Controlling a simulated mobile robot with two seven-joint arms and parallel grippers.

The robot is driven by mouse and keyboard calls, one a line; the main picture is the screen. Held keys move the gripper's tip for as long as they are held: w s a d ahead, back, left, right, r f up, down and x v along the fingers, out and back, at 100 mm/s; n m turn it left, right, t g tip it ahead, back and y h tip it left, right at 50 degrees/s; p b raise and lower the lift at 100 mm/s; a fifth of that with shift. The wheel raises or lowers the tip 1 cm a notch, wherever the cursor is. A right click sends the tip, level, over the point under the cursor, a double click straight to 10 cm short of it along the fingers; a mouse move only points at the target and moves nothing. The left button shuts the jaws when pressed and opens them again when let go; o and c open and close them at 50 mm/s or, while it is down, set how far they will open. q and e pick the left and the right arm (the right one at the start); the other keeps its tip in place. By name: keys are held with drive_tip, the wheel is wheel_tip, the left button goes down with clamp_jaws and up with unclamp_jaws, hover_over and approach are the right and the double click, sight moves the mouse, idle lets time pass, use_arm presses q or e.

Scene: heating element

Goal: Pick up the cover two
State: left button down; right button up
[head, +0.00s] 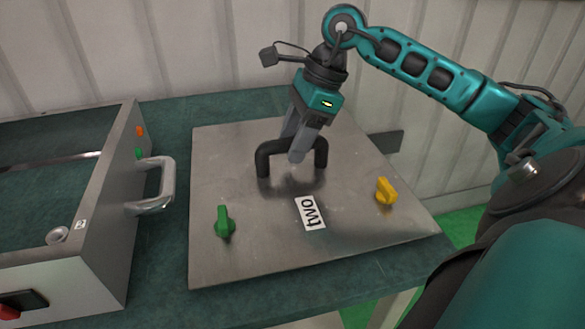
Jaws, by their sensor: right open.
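Cover two (260,235) is a flat metal plate lying on the green table. It has a black arched handle (263,160), a green knob (224,221), a yellow knob (386,190) and a white label reading "two" (310,213). My right gripper (294,146) points down at the middle of the handle, with its fingers at the bar. It is open. One finger shows in front of the bar; I cannot tell whether the fingers touch it. My left gripper is not in view.
A metal box (105,205) with a side handle (165,185) stands on the table (165,255) at the left, close to the plate. A ribbed wall (220,45) runs behind the table. A grey bracket (387,141) sits beyond the plate's right edge.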

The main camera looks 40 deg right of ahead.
drive_tip(key=x, duration=0.3)
drive_tip(key=shift+f, duration=0.1)
drive_tip(key=shift+c, duration=0.3)
clamp_jaws()
idle(0.9)
